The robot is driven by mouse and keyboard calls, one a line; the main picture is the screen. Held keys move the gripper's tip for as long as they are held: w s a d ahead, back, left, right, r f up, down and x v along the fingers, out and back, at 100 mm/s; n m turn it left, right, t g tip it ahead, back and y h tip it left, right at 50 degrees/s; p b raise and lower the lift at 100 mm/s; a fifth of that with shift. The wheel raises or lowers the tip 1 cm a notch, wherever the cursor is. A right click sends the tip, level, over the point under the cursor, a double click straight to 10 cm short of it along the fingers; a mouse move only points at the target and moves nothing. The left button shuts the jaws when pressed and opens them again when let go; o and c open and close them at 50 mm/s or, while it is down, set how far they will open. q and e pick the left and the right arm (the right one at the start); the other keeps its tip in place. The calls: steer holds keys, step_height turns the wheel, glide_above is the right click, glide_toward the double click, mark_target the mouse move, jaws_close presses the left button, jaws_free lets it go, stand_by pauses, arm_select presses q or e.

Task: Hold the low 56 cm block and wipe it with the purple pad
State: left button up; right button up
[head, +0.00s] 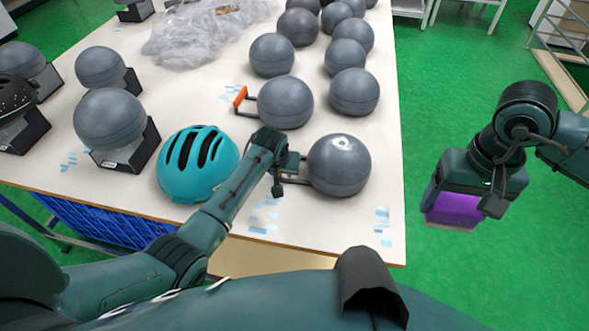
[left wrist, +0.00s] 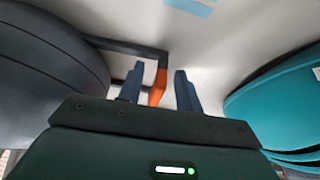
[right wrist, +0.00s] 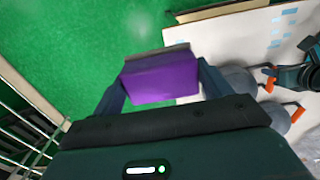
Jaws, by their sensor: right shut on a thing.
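A grey ball-shaped block (head: 340,165) with a shiny patch on top sits near the table's right front corner; its handle points left. My left gripper (head: 285,175) is at that handle. In the left wrist view, its two fingers (left wrist: 158,88) stand apart with the orange handle grip (left wrist: 157,86) between them and gaps beside it; the ball (left wrist: 50,70) is at left. My right gripper (head: 462,203) is shut on the purple pad (head: 455,211), out over the green floor right of the table. The pad (right wrist: 160,80) also shows between the fingers in the right wrist view.
A teal helmet (head: 197,165) stands left of my left gripper. Another ball with an orange handle (head: 285,102) is just behind. Several more grey balls and clear plastic wrap (head: 195,35) fill the white table (head: 330,225).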

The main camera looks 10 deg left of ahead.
arm_select(q)
jaws_close()
stand_by(1.2)
